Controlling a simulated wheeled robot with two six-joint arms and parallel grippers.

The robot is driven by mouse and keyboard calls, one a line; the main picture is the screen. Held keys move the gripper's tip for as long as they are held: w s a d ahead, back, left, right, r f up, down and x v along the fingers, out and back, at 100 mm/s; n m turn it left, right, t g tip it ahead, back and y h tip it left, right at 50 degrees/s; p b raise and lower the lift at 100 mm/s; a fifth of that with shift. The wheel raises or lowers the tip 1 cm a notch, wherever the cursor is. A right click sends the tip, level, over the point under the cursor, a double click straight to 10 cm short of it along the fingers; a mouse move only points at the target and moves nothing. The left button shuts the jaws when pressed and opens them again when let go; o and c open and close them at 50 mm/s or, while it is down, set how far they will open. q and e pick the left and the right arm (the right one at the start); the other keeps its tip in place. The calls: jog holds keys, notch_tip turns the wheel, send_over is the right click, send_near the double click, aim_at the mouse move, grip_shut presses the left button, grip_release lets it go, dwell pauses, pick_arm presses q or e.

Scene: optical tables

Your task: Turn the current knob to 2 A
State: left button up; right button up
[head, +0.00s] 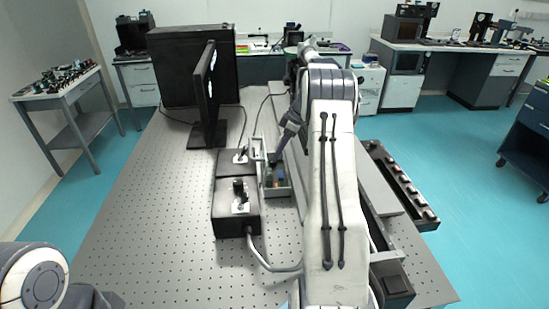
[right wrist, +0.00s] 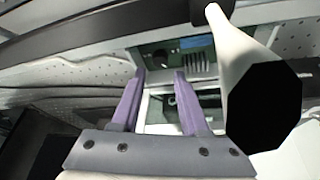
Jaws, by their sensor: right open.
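No current knob or scale can be made out clearly in either view. A small open-fronted grey unit (head: 277,192) stands on the table in the head view, below my right gripper (head: 276,158). In the right wrist view, a panel with a greenish area (right wrist: 160,56) and a row of pale slots lies beyond the fingertips. My right gripper also shows there (right wrist: 160,78), its two purple fingers apart with nothing held between them. How far the fingertips are from the panel is hard to tell. My left gripper is out of the picture.
Two black boxes (head: 226,226) with small fittings on top stand left of the grey unit. A monitor (head: 206,95) and a large black cabinet (head: 190,68) stand behind. The perforated table (head: 150,200) is clear at left.

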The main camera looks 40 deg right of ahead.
aim_at(273, 161)
jog(key=shift+p+x, duration=0.45)
jog(key=shift+x, duration=2.25)
grip_shut()
